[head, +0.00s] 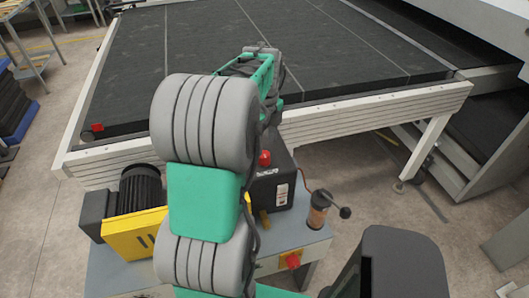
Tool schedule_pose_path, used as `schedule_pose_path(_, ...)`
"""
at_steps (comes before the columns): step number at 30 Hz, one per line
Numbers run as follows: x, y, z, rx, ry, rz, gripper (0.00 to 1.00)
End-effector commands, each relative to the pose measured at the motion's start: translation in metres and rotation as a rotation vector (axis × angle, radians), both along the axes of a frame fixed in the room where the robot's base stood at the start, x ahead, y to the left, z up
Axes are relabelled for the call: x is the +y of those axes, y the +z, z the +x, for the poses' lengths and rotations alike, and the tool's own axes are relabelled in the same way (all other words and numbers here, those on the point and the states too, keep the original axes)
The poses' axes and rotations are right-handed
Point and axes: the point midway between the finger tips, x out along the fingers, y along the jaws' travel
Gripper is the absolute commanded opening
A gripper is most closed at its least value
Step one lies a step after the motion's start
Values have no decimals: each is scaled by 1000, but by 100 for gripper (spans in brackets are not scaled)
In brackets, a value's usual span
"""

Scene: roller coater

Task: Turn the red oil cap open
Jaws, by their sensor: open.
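A small round red cap (265,158) sits on top of a dark box-shaped unit (283,187), just right of my grey and green arm. It looks like the oil cap and is partly close to the arm's edge. My arm covers the left part of the dark unit. The far end of my arm, with a green link, reaches up above and beyond the cap, in front of the conveyor. My gripper's fingers cannot be made out; the arm hides them or they are out of sight.
The grey bench (130,262) carries a yellow guard (134,232) with a black motor (141,187) at left. A red button (292,261) is on the front. A wide conveyor (340,50) lies behind.

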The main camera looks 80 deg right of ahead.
Motion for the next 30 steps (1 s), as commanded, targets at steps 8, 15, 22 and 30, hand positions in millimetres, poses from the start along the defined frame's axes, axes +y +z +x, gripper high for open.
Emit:
schedule_pose_path(8,2,-50,0,0,4,4,57)
schedule_pose_path(15,1,-60,1,0,5,1,57)
schedule_pose_path(22,1,-60,1,0,6,1,47)
schedule_pose_path(30,1,-60,1,0,6,0,25)
